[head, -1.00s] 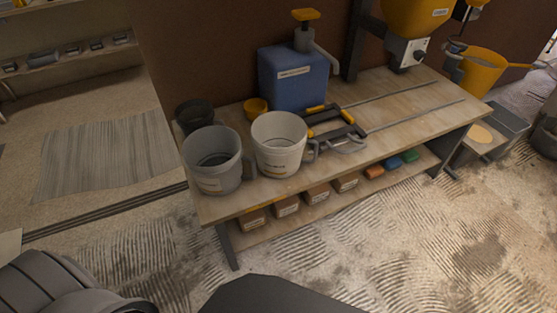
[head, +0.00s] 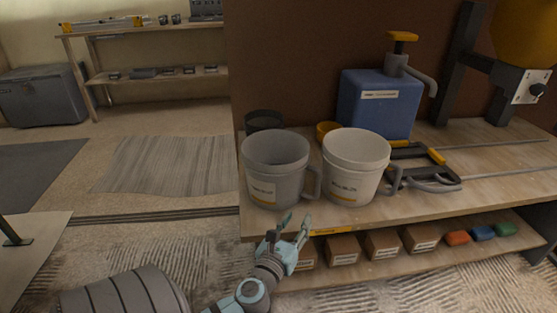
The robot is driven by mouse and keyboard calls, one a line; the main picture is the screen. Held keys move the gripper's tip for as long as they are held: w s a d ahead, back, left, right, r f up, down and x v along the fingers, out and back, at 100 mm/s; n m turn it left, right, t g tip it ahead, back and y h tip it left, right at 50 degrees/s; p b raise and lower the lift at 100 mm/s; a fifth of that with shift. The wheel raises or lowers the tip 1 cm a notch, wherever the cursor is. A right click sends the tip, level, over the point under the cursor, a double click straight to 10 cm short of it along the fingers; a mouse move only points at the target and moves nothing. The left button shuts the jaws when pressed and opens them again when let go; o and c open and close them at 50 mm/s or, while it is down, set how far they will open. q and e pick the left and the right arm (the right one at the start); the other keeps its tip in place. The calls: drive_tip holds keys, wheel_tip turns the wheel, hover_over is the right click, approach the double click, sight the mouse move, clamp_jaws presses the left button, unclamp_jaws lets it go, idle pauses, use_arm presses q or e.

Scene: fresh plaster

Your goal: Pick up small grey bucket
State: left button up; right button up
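A grey bucket (head: 276,172) with a label and a side handle stands upright at the left front of the wooden bench in the head view. A white bucket (head: 354,170) stands just right of it, and a small dark pot (head: 264,121) stands behind it. My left gripper (head: 294,219) is below and in front of the grey bucket, near the bench's front edge. Its fingers point up and are spread apart with nothing between them. It looks apart from the bucket. My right gripper is not in view.
Several brown boxes (head: 343,250) stand on the shelf below. The floor left of the bench is open, with a striped mat (head: 175,165).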

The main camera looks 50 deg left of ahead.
use_arm(q)
drive_tip(key=m+b, duration=0.1)
drive_tip(key=m, duration=0.1)
approach(317, 190)
drive_tip(key=x, duration=0.3)
drive_tip(key=shift+w+a+f, duration=0.15)
drive_tip(key=shift+w, duration=0.2)
drive_tip(key=b+x, duration=0.2)
drive_tip(key=x, duration=0.5)
drive_tip(key=shift+w, duration=0.1)
drive_tip(key=shift+c, duration=0.3)
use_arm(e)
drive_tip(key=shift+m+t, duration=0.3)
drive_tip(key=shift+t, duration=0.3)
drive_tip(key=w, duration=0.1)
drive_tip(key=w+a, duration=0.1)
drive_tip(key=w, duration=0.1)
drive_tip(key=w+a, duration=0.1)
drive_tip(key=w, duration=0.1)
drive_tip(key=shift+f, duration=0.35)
use_arm(q)
clamp_jaws()
drive_tip(key=shift+r, duration=0.2)
